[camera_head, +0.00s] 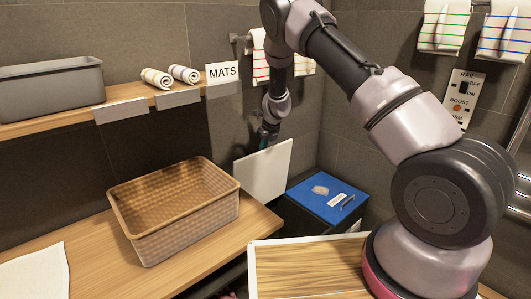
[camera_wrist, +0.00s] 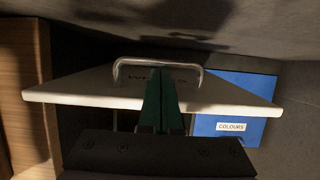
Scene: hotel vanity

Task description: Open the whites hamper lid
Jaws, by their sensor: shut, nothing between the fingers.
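The white whites hamper lid (camera_head: 264,172) stands raised and steeply tilted between the counter and the blue hamper in the head view. In the wrist view the lid (camera_wrist: 85,90) shows as a white panel with a silver bar handle (camera_wrist: 130,63) and partly hidden dark lettering. My gripper (camera_head: 268,138) is at the lid's upper edge. In the wrist view my gripper's dark green fingers (camera_wrist: 162,75) are shut and empty, their tips overlapping the handle's loop. I cannot tell whether they touch it. The hamper's body is mostly hidden by the counter and lid.
The blue-lidded hamper (camera_head: 328,198), labelled COLOURS in the wrist view (camera_wrist: 231,127), stands just right of the raised lid. A woven basket (camera_head: 190,226) sits on the wooden counter (camera_head: 100,254) to the left. A shelf (camera_head: 50,122) and hanging towels (camera_head: 260,68) are near the wall.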

